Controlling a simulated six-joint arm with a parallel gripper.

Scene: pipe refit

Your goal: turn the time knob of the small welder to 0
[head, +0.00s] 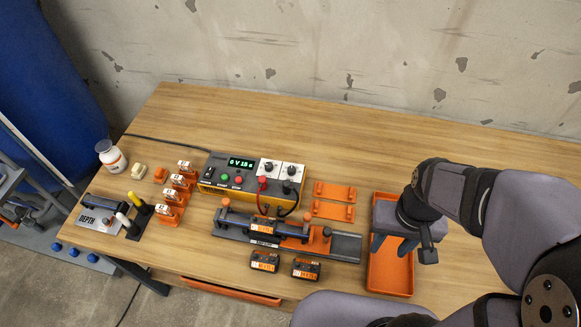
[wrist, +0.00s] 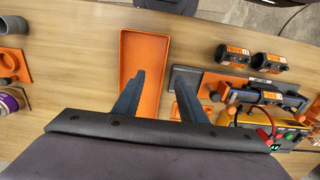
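The small welder (head: 250,187) is a yellow and dark box at the middle of the bench. Its green display (head: 241,163) seems to read 0 V 15 s. Two dark knobs sit on white dials at its right end, a left knob (head: 268,167) and a right knob (head: 291,170). Their labels are too small to tell which is time. In the wrist view the welder (wrist: 262,118) is partly seen at lower right. My gripper (head: 403,250) is open and empty above the orange tray, well right of the welder; its spread fingers also show in the wrist view (wrist: 161,72).
The orange tray (head: 390,284) looks empty. A clamp rail (head: 345,247) with a dark pipe lies in front of the welder, with two dark fittings (head: 265,261) nearer the edge. Red and black leads hang from the welder's front. Orange holders (head: 334,211) stand right of it.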

